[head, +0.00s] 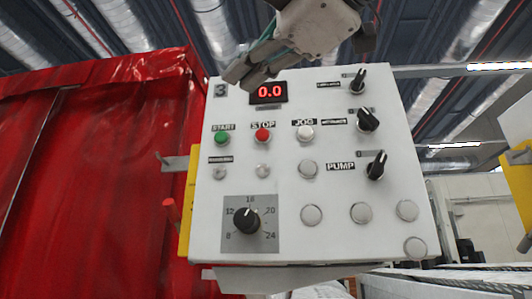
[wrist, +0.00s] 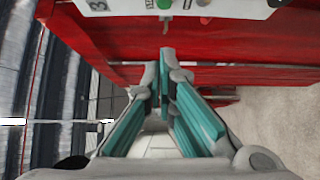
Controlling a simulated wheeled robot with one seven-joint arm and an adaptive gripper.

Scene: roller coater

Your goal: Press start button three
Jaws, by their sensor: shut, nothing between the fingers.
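The white control panel (head: 330,235) carries a "3" label (head: 221,90) at its upper left and a red display (head: 269,91) reading 0.0. The green start button (head: 222,138) is below that label, under the word START. It also shows at the top edge of the wrist view (wrist: 164,4), partly cut off. My gripper (head: 246,76) is shut and empty at the panel's upper edge, above and slightly right of the green button, apart from it. In the wrist view my gripper's fingers (wrist: 163,72) point up toward the panel's edge.
A red stop button (head: 262,135) and a white jog button (head: 304,133) sit right of the start button. Black knobs (head: 376,165) line the panel's right side, with a dial (head: 246,221) at lower left. A red curtain (head: 100,170) hangs at left.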

